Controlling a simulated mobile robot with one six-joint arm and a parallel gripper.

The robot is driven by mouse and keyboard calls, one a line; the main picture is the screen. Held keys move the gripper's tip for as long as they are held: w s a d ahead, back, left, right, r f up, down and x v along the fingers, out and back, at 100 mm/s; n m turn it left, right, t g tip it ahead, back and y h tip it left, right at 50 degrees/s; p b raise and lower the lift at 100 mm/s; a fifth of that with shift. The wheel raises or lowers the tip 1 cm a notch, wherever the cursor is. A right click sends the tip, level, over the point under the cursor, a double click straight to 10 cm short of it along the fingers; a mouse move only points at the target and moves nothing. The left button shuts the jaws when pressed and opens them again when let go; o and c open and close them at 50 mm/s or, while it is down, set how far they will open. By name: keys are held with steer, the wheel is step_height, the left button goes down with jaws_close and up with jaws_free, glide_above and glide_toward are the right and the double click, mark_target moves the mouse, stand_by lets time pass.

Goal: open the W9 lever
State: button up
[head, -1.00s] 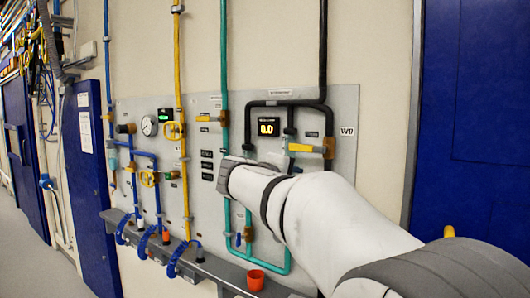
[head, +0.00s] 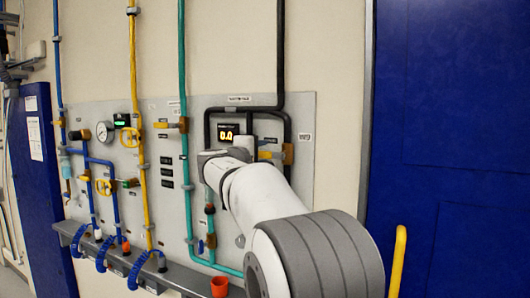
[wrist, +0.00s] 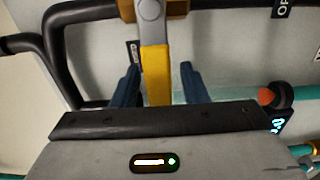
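The W9 lever is a yellow handle (head: 269,155) on a brass valve body (head: 288,154) in the black pipe at the panel's right side. In the wrist view the yellow handle (wrist: 155,74) hangs from a grey shank below the brass body (wrist: 160,8). My gripper (wrist: 160,82) is open, with one dark blue finger on each side of the handle. A gap shows at the right finger; the left finger looks very near the handle, and contact cannot be told. In the head view my arm hides most of the gripper.
The grey panel (head: 245,105) carries a lit display (head: 228,132), a gauge (head: 104,131) and other yellow valve handles. Black pipes (wrist: 55,60) run close to my gripper. A ledge with an orange-red cup (head: 219,287) is below. A blue door (head: 465,120) is at the right.

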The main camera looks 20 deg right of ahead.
jaws_close()
stand_by(0.4)
